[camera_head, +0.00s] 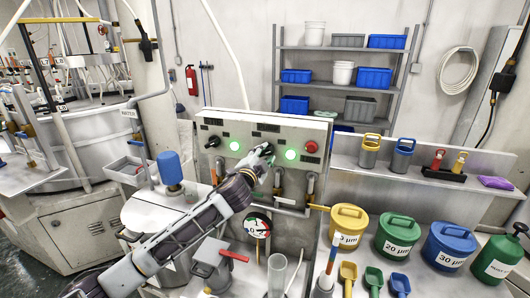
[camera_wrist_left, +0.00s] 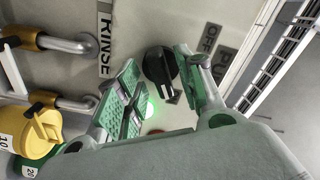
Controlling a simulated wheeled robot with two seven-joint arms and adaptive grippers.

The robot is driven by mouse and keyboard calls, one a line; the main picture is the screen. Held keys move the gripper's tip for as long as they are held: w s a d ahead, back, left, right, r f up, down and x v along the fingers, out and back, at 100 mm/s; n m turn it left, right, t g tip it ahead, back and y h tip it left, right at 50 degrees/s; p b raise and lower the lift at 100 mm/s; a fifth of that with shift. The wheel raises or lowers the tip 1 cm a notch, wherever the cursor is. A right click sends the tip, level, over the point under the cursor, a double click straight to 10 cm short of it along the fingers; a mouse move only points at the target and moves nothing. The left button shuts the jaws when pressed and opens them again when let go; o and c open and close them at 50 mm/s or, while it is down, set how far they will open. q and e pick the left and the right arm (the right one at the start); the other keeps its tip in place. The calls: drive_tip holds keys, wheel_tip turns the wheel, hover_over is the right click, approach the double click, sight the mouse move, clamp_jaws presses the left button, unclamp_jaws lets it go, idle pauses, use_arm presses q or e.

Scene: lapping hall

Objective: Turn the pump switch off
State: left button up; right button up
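The control panel (camera_head: 222,128) stands in the middle of the head view, with a black knob (camera_head: 212,142) at its left and two lit green lamps. My left gripper (camera_head: 266,154) is at a second black knob in the panel's middle and partly hides it. In the left wrist view this black switch knob (camera_wrist_left: 160,66) shows between the two green-padded fingers (camera_wrist_left: 158,92), with gaps beside it. The fingers are spread and hold nothing. A label reading OFF (camera_wrist_left: 209,38) and a partly hidden label starting PU (camera_wrist_left: 226,62) are beside the knob. My right gripper is not in view.
A red button (camera_head: 311,147) is at the panel's right. Pipes and a gauge (camera_head: 257,226) are below the panel. Yellow (camera_head: 348,221), green (camera_head: 398,232) and blue (camera_head: 449,244) tubs stand on the right bench. A RINSE label (camera_wrist_left: 105,42) is left of the knob.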

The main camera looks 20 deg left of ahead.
use_arm(q)
drive_tip(key=shift+w, duration=1.1)
clamp_jaws()
